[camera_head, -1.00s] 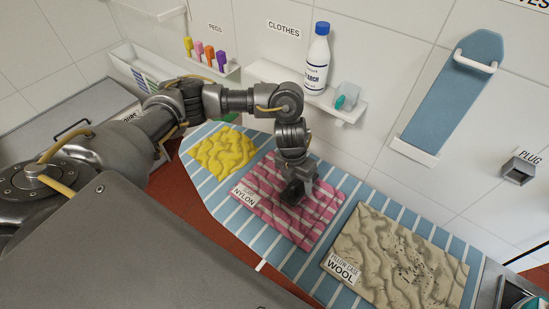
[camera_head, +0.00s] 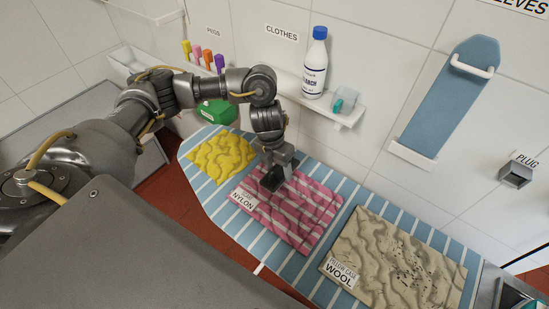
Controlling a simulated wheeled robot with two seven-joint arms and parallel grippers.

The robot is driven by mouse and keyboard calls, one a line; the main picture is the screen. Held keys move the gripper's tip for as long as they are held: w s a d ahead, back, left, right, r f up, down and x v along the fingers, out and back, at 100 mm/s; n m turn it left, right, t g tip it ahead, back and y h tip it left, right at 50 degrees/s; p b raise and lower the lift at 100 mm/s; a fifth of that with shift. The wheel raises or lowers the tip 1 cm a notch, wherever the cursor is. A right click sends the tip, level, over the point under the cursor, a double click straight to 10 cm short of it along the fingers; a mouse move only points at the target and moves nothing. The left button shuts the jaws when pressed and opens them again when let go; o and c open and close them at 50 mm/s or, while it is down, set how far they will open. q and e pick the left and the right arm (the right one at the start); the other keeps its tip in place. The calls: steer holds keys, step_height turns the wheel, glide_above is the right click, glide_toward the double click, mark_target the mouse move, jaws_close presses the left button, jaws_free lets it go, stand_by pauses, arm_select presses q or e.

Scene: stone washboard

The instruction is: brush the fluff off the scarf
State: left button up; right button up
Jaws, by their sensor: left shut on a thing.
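A pink cloth with pale stripes (camera_head: 301,213) lies rumpled on the blue-and-white striped board. Its card reads NYLON; the smaller line above is too small to read surely. A yellow cloth (camera_head: 221,158) lies to its left. A beige cloth (camera_head: 385,262) with dark specks lies to its right; its card reads PILLOW CASE WOOL. My left gripper (camera_head: 275,172) is at the upper left part of the pink cloth, pointing down. It is shut on a small dark thing, perhaps a brush, mostly hidden by the fingers. Whether this thing touches the cloth is unclear. My right gripper is not in view.
The striped board (camera_head: 210,196) bears the cloths. A shelf with a starch bottle (camera_head: 316,66) and a clear cup (camera_head: 346,99) is on the wall behind. A green box (camera_head: 217,113) is behind my left arm. A blue sleeve board (camera_head: 452,100) hangs at right.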

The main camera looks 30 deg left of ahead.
arm_select(q)
steer(key=shift+s+r+p, duration=0.1)
steer(key=shift+r+p, duration=1.95)
steer(key=shift+r, duration=0.6)
